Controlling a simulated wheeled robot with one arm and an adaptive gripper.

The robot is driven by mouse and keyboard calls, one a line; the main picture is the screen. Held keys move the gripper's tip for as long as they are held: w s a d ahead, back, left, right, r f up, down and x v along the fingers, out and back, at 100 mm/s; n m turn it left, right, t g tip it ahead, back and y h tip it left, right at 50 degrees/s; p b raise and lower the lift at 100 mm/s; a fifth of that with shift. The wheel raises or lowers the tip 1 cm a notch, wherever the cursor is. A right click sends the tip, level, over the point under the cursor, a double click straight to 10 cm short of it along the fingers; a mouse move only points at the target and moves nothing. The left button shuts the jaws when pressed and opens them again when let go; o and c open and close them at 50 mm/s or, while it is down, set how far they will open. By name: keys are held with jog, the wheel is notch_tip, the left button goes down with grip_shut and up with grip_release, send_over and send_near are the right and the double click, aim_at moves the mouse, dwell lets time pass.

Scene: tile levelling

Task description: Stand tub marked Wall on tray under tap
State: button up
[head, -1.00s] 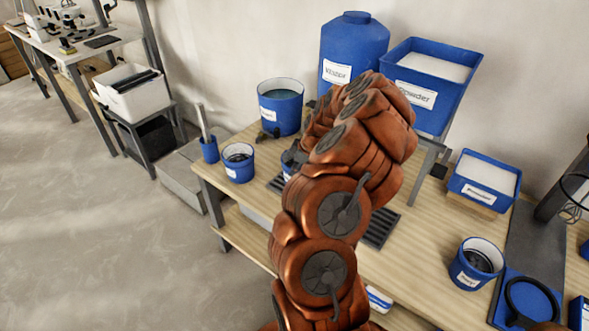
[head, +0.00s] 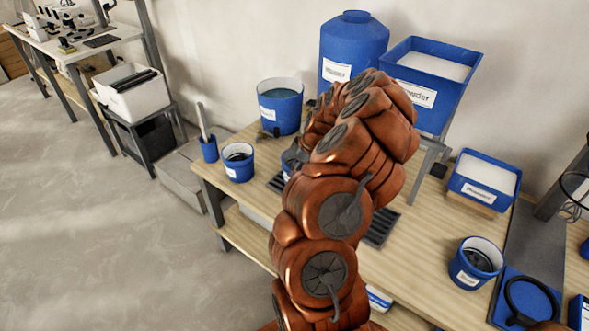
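My copper-coloured arm covers the middle of the head view. Grey parts, seemingly of my gripper (head: 292,157), show at the arm's left edge; the fingers are hidden. A sliver of a small blue tub (head: 287,177) with a white label shows just below them, over or on the tray; I cannot tell whether it is held. The dark slatted tray (head: 381,229) shows on both sides of my arm. The tap is hidden. Another small blue tub (head: 239,162) stands left of the tray, and one (head: 475,263) stands at right. I cannot read "Wall" on any label.
A large blue water container (head: 352,45) and a blue powder bin (head: 432,72) stand raised at the back. A bigger blue bucket (head: 280,107), a tool holder (head: 208,149) and a white-filled box (head: 485,180) stand on the wooden bench (head: 432,245).

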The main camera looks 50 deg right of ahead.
jog(key=b+v, duration=0.2)
jog(key=v, duration=0.9)
jog(key=w+a+r+g+y, duration=0.1)
jog(key=w+a+r, duration=0.15)
jog(key=a, duration=0.55)
jog(key=w+a+r, duration=0.1)
jog(key=a+r, duration=0.3)
jog(key=a, duration=0.4)
jog(key=s+a+r+g, duration=0.1)
jog(key=s+a, duration=0.1)
jog(key=a, duration=0.5)
jog(key=s+a+r+g, duration=0.1)
jog(key=s+a+r, duration=0.1)
jog(key=a, duration=0.4)
jog(key=s+a+f+m+g, duration=0.1)
jog(key=s+a+m, duration=0.1)
jog(key=s+a, duration=0.2)
jog(key=s+a+f+m+g+h, duration=0.1)
jog(key=s+a, duration=0.2)
jog(key=s, duration=0.8)
jog(key=s+a+f+m+g+h, duration=0.1)
jog(key=s+a, duration=0.3)
jog(key=s, duration=0.4)
jog(key=shift+a+f+m, duration=0.2)
jog(key=shift+a+m, duration=0.15)
jog(key=shift+m, duration=0.45)
notch_tip(320, 180, up, 9)
jog(key=p, duration=0.9)
